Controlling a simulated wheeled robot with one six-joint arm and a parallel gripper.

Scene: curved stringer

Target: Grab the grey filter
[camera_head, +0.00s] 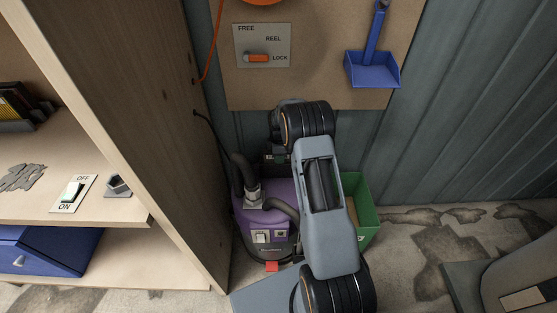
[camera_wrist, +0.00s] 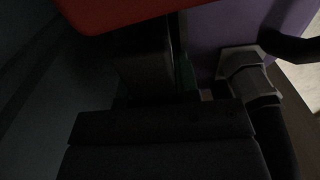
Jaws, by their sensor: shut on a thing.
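The purple vacuum (camera_head: 268,222) stands on the floor by the wooden panel, with a black hose on top. Its purple body (camera_wrist: 225,32) and grey hose fitting (camera_wrist: 246,75) show at the right in the wrist view. My gripper (camera_wrist: 150,105) is shut, low in the dark wrist view. A dark grey block (camera_wrist: 145,72) at its tips looks like the grey filter, but the picture is too dark to show its outline. A red part (camera_wrist: 130,12) lies across the top there. In the head view my arm hides the filter and the fingertips.
A green bin (camera_head: 361,203) stands right of the vacuum, partly behind my arm. A wooden shelf with an OFF/ON switch (camera_head: 73,193) is at left. Floor at right is partly clear.

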